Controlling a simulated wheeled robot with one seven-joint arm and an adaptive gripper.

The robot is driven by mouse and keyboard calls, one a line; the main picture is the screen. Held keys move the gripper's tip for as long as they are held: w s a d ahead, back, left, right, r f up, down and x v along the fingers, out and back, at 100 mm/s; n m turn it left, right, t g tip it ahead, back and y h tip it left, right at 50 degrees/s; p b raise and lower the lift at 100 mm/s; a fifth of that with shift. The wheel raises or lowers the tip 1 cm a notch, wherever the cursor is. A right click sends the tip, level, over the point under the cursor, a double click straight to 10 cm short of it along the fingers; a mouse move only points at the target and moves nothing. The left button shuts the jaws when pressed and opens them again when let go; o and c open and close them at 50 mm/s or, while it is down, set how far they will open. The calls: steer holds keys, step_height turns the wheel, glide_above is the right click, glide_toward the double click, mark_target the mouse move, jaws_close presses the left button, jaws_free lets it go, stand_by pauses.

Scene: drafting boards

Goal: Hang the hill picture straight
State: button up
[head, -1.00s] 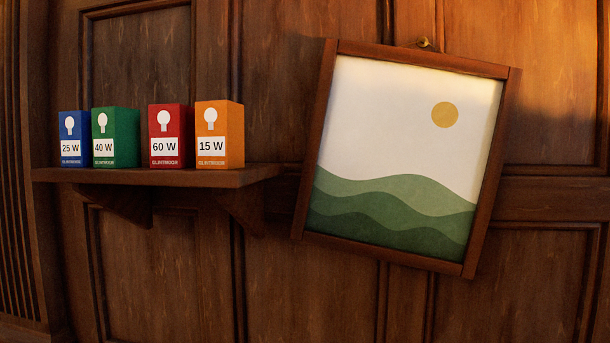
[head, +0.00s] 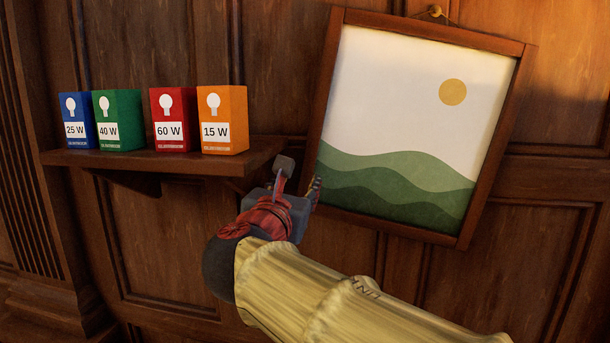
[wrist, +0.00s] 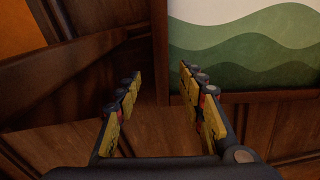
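The hill picture (head: 410,110) hangs on the wood-panelled wall from a small brass hook (head: 435,12) above its top edge. It is tilted clockwise, its right side lower than its left. Its brown wooden frame surrounds green hills and a yellow sun. My gripper (head: 301,172) is at the frame's lower left side, fingers apart and nothing between them. In the wrist view the gripper (wrist: 160,90) is open, with the picture's lower left corner (wrist: 180,98) just beyond the right finger. I cannot tell whether that finger touches the frame.
A wooden shelf (head: 160,162) sticks out from the wall to the left, close to my gripper. It holds a blue box (head: 75,120), a green box (head: 118,120), a red box (head: 175,118) and an orange box (head: 222,120). The wall below is clear.

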mark_target(306, 172)
steer(key=shift+p+x, duration=0.55)
steer(key=shift+x, duration=3.35)
steer(key=c, duration=0.3)
jaws_close()
